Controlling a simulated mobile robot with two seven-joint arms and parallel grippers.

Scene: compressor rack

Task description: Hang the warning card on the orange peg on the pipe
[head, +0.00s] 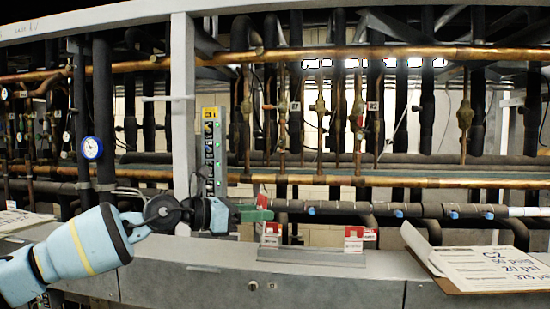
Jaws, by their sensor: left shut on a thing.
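My left gripper (258,214), with green fingertips, is at the picture's middle left, in front of the dark insulated pipe. Red and white also show just below the fingers, by the grey holder; I cannot tell whether this is the same card. Another red and white card (355,239) stands at the grey holder (311,257), to the right. I cannot make out an orange peg. My right gripper is not in view.
The insulated pipe (340,207) runs across behind the holder, with several blue clamps. A grey upright post (183,110) and a panel with green lights (212,150) stand close to my left gripper. A clipboard (485,268) lies at the right on the grey ledge.

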